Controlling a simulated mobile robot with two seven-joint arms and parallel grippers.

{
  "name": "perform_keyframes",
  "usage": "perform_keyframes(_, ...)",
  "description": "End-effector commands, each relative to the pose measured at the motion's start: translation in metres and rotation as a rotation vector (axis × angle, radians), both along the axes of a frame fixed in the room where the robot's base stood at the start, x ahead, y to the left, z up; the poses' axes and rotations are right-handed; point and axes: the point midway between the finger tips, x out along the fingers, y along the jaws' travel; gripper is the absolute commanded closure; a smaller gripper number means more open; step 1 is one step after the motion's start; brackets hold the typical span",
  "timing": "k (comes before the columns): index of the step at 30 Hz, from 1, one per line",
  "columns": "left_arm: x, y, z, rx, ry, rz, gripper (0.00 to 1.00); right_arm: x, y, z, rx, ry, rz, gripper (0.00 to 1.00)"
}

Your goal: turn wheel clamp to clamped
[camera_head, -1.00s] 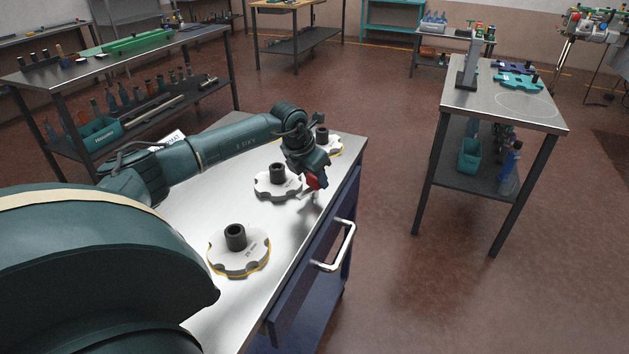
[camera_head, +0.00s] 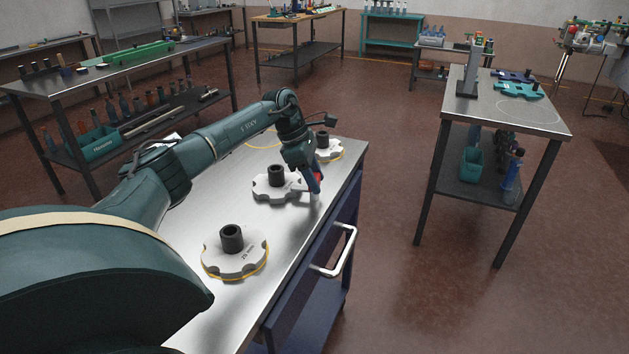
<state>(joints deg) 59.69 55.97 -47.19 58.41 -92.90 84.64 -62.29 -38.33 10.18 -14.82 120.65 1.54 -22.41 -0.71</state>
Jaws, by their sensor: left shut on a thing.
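My left gripper (camera_head: 314,185) reaches over the metal bench top. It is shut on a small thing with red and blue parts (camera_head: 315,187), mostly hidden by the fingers. It is at the right side of the middle notched grey disc (camera_head: 265,190); I cannot tell whether they touch. Another notched disc (camera_head: 235,262) with a black hub lies nearer, and a third (camera_head: 327,155) lies beyond the gripper. I cannot tell for certain which thing is the wheel clamp or how it is set. My right gripper is not in view.
The bench top (camera_head: 205,210) has a drawer handle (camera_head: 338,252) on its right side. A side table (camera_head: 500,112) at the right bears a grey stand (camera_head: 470,75) and teal parts (camera_head: 520,91). A long workbench stands at the left. Floor between is clear.

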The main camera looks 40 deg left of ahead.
Motion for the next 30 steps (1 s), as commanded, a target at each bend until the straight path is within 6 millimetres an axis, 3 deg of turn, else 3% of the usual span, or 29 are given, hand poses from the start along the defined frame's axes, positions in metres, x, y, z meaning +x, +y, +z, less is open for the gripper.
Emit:
perform_keyframes(13,0.0008,0.0003,0.0009,0.001,-0.004,-0.238,0.83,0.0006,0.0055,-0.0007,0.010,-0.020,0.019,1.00)
perform_keyframes(30,0.0004,0.0007,0.0014,0.003,-0.004,-0.278,0.83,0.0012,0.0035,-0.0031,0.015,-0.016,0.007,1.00)
